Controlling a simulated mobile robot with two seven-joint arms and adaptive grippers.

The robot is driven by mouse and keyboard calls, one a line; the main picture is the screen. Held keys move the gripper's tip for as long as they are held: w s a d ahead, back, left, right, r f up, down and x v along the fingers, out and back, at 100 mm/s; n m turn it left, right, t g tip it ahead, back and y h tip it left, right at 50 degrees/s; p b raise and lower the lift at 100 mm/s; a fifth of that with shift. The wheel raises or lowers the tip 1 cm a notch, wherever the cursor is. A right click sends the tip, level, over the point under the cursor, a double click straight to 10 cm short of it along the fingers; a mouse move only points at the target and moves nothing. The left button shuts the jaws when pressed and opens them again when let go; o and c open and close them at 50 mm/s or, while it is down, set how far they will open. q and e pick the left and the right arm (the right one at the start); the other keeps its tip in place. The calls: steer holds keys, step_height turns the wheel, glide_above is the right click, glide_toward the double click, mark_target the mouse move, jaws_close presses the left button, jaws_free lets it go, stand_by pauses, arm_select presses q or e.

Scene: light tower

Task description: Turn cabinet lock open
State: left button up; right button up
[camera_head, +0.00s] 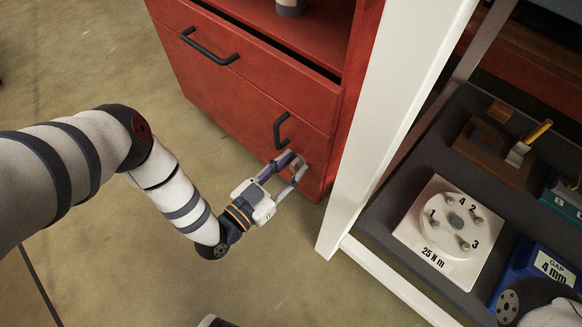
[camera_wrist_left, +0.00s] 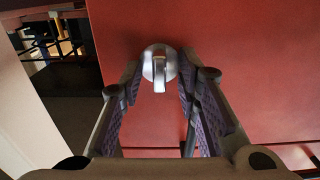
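The red cabinet (camera_head: 240,85) stands at the upper middle of the head view. Its lock is a round silver knob with a raised bar (camera_wrist_left: 160,68), and the bar points roughly up and down in the left wrist view. My left gripper (camera_head: 296,166) is at the cabinet's lower front, below the black door handle (camera_head: 281,130), and hides the lock in the head view. In the left wrist view its purple-padded fingers (camera_wrist_left: 159,80) are apart, one on each side of the knob. Whether they touch it I cannot tell. A small pale tip at the head view's bottom edge may be my right gripper (camera_head: 214,321).
A white post (camera_head: 390,100) stands close right of the cabinet. Beyond it, a dark shelf (camera_head: 378,220) holds a numbered 25 N m plate (camera_head: 448,220), a brown block (camera_head: 490,150) and a blue gap box (camera_head: 535,270). The floor (camera_head: 110,270) left of the cabinet is clear.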

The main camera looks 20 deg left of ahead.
arm_select(q)
jaws_close()
stand_by(0.3)
steer(key=n, duration=0.7)
steer(key=shift+f+n, duration=0.1)
steer(key=shift+n, duration=0.2)
steer(key=n+b, duration=0.1)
steer(key=n, duration=0.4)
steer(key=shift+a+f, duration=0.1)
steer(key=n+b, duration=0.1)
steer(key=n, duration=0.4)
steer(key=shift+n, duration=0.3)
